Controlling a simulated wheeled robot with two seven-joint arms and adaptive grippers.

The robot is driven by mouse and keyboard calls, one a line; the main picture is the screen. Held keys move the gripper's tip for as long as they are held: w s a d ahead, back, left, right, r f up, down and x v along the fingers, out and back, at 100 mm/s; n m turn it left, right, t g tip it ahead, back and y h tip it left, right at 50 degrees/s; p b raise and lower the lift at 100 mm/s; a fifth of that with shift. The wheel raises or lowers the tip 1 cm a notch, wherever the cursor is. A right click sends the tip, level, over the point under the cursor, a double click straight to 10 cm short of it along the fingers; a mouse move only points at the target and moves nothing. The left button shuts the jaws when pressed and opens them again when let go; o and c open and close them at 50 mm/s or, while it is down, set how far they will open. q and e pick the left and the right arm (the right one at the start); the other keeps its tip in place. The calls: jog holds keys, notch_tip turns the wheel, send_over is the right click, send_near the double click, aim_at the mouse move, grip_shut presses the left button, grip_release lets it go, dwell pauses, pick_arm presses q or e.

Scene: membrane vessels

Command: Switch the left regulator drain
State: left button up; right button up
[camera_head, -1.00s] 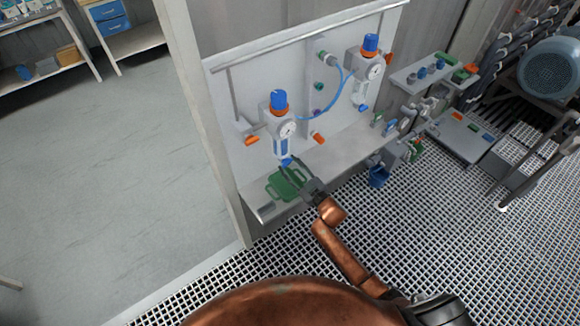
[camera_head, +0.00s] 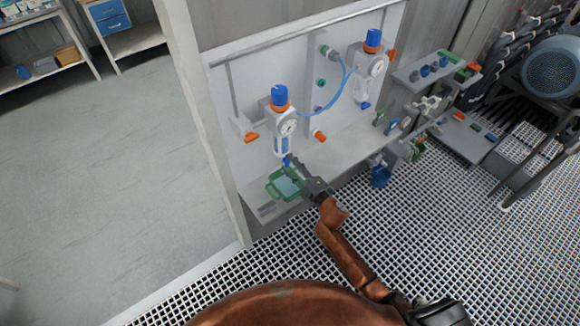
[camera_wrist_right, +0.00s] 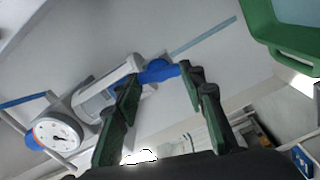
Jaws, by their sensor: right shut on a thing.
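The left regulator (camera_head: 281,120) is mounted on the pale panel, with a blue knob on top, a round gauge and a clear bowl. Its small blue drain (camera_head: 287,161) is at the bottom of the bowl. My right gripper (camera_head: 290,163) reaches up to it from below right. In the right wrist view the fingers (camera_wrist_right: 160,85) are on either side of the blue drain (camera_wrist_right: 158,71), and the gripper is shut on it. The regulator's gauge (camera_wrist_right: 58,136) shows at left there. My left gripper is not in view.
A green tray (camera_head: 272,192) with pale blue contents sits on the shelf just under the drain, close to my right gripper. The right regulator (camera_head: 370,65) is on the same panel, joined by a blue hose (camera_head: 328,102). Orange handles (camera_head: 319,136) stick out nearby.

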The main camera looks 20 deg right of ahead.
jog(key=shift+f+n, duration=0.1)
jog(key=shift+n, duration=0.5)
jog(key=o, duration=1.2)
jog(key=shift+c, duration=0.2)
jog(key=shift+s, duration=0.1)
jog(key=v, duration=1.2)
